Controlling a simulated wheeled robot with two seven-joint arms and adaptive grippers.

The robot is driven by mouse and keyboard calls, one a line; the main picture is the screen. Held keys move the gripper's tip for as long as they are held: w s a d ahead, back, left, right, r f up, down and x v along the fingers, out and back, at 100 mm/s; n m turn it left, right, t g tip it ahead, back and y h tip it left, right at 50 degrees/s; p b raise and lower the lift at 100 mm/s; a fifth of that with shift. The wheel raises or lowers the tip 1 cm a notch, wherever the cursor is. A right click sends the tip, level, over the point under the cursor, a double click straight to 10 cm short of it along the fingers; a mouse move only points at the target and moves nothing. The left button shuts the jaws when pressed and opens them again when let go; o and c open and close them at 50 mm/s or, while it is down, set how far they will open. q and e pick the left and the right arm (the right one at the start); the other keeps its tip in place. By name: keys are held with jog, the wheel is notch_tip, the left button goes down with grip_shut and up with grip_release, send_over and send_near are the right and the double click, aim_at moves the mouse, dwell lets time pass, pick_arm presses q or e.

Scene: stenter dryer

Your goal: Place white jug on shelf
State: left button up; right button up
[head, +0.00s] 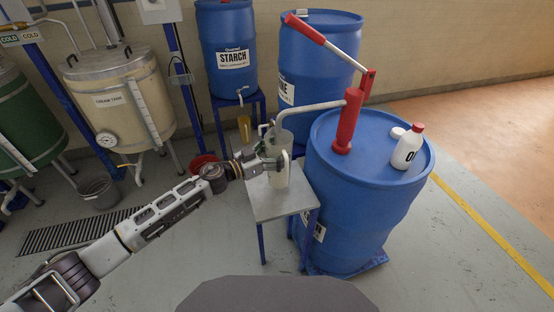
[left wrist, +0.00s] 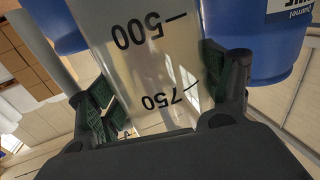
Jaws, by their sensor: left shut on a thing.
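The white jug (head: 280,178) is translucent and upright at the small grey-topped stand (head: 290,206), below the pump's spout. Its handle faces right, and part of its body is hidden behind my gripper. I cannot tell whether its base touches the stand. My left gripper (head: 271,163) is shut on the jug from the left side. In the left wrist view the jug (left wrist: 152,60) fills the space between the two fingers (left wrist: 168,92), with upside-down marks 500 and 750. No other surface is clearly a shelf. My right gripper is not in view.
A blue drum (head: 345,205) stands right of the stand, with a red hand pump (head: 347,122) and a white red-capped bottle (head: 407,149) on it. Behind are a starch drum (head: 226,35), another blue drum (head: 310,60) and a yellowish cup (head: 245,128). The front floor is clear.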

pick_arm(q)
jog(key=shift+f+b, duration=0.3)
jog(key=shift+f, duration=0.35)
notch_tip(320, 180, down, 2)
jog(key=shift+f+b, duration=0.1)
jog(key=shift+b, duration=0.3)
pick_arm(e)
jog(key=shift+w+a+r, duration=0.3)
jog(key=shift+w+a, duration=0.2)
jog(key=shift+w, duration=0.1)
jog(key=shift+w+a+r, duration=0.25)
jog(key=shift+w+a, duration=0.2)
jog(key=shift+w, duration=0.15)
pick_arm(q)
jog(key=o, duration=1.3)
jog(key=shift+f, duration=0.1)
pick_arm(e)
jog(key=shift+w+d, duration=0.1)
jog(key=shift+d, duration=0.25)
